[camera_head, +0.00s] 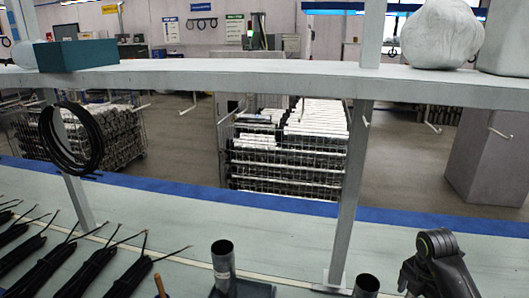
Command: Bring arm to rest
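Part of my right arm (440,265), a black rounded joint, shows at the bottom right, above the light bench top; no gripper fingers can be made out on it. My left arm and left gripper are out of view. Several black pump tubes with thin wire ends (90,272) lie side by side at the lower left. A dark upright cylinder (223,268) stands at the bottom middle on a dark base. A second dark upright cylinder (366,287) is cut by the bottom edge, left of my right arm.
A grey shelf (250,78) on metal posts spans the view above the bench (285,240). It holds a teal box (75,54) and a white bag-like object (440,35). A black cable coil (72,140) hangs at the left post. Wire cages (285,150) stand beyond the bench.

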